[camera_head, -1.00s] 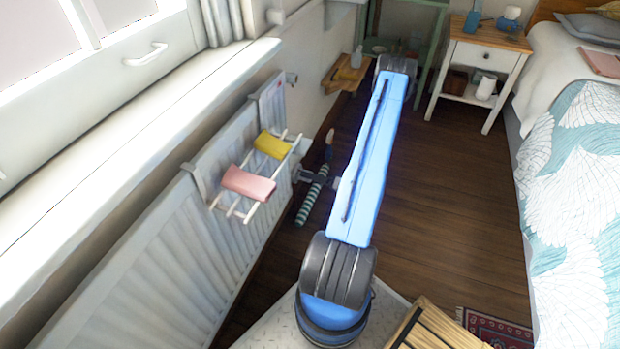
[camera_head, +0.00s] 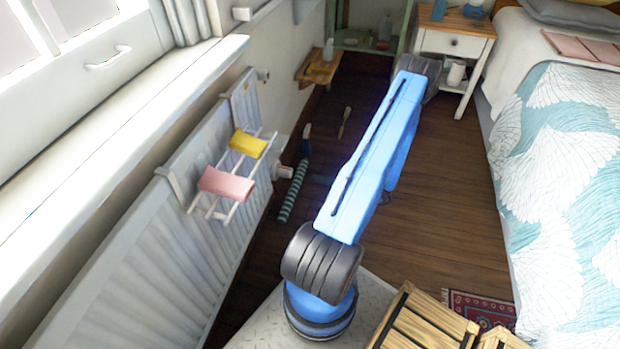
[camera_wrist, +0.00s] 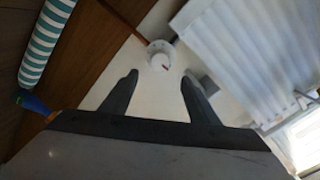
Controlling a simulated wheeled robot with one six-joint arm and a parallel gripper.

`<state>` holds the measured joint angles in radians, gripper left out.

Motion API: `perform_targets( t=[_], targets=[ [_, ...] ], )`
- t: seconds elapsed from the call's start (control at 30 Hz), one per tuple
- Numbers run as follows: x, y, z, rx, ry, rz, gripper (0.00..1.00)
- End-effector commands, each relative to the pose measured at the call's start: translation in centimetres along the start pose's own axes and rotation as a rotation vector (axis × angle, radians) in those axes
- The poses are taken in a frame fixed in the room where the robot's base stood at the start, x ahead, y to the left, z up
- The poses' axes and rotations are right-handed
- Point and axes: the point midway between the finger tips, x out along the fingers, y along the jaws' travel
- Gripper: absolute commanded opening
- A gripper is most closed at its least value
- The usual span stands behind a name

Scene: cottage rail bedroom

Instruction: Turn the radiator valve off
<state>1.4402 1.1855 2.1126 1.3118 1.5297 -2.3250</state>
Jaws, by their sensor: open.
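The radiator valve (camera_wrist: 160,60) is a round white knob with a small red mark, at the end of a pipe beside the radiator. In the head view the valve (camera_head: 284,172) shows at the radiator's far lower corner. The white ribbed radiator (camera_head: 150,235) runs along the wall under the window. It also shows at upper right in the wrist view (camera_wrist: 230,50). My gripper (camera_wrist: 158,80) is open and empty. Its fingers point toward the valve, which appears between and beyond the fingertips, not gripped.
A rack with a pink cloth (camera_head: 227,184) and a yellow cloth (camera_head: 248,144) hangs on the radiator. A striped roll (camera_head: 293,192) lies near the valve. A bed (camera_head: 560,160) stands right, wooden crates (camera_head: 425,325) in front.

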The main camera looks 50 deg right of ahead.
Motion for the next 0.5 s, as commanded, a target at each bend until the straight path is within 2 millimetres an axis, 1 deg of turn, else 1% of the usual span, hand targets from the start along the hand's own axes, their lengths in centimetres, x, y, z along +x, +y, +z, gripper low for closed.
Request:
perform_targets(
  t=[0.03,0.2,0.33,0.5],
  targets=[
    [-0.8,0.1,-0.1,0.000,0.003,0.003,0.55],
    [-2.6,0.0,0.0,0.000,0.002,0.001,0.55],
    [-3.3,0.0,0.0,0.000,0.000,0.000,0.55],
    [-3.5,0.0,0.0,0.000,0.000,0.000,0.55]
  ],
)
